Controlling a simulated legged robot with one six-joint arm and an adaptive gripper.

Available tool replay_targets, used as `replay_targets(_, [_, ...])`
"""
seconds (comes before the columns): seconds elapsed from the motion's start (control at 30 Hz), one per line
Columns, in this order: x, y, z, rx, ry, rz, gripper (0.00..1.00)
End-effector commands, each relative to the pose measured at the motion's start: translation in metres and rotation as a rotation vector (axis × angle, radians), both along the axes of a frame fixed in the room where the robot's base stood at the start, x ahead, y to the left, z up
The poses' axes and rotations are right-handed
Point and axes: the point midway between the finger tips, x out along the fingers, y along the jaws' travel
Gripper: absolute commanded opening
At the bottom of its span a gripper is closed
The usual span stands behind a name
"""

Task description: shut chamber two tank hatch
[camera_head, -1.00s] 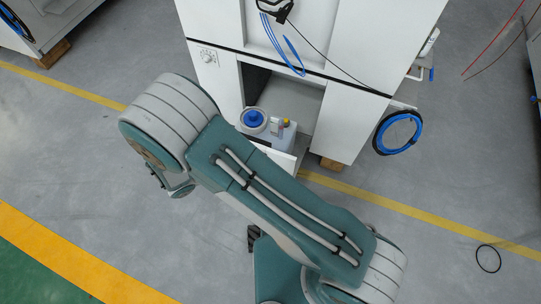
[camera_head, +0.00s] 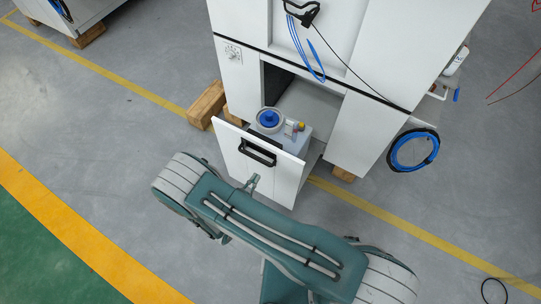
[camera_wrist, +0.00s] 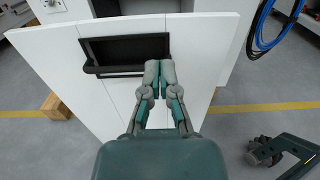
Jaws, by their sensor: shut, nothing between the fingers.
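The hatch is a white pull-out front (camera_head: 228,155) with a black recessed handle (camera_head: 257,152), and it stands out from the cabinet. A tank with a blue cap (camera_head: 269,118) sits behind it. In the wrist view the white panel (camera_wrist: 75,72) fills the middle, with its black handle (camera_wrist: 125,52) at upper left. My gripper (camera_wrist: 158,68) is shut and empty, with its fingertips over the right end of the handle in the picture. In the head view my gripper (camera_head: 252,182) is just in front of the panel, below the handle. I cannot tell whether it touches.
The white cabinet (camera_head: 375,130) stands behind, with an open bay (camera_head: 307,100) above the tank. A blue hose coil (camera_head: 413,150) hangs on its right side. Wooden blocks (camera_head: 207,104) lie at its left foot. The grey floor (camera_head: 100,140) at left is clear.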

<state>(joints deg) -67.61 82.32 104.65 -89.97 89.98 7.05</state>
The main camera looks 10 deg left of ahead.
Motion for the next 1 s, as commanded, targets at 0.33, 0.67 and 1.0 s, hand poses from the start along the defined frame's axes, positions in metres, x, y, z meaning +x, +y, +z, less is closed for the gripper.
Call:
replay_targets(0.33, [0.058,-0.026,0.001,0.0,0.0,-0.005,0.0])
replay_targets(0.67, [0.09,-0.038,0.0,-0.001,0.0,-0.002,0.0])
replay_targets(1.0, [0.092,-0.039,0.0,0.0,0.0,-0.001,0.0])
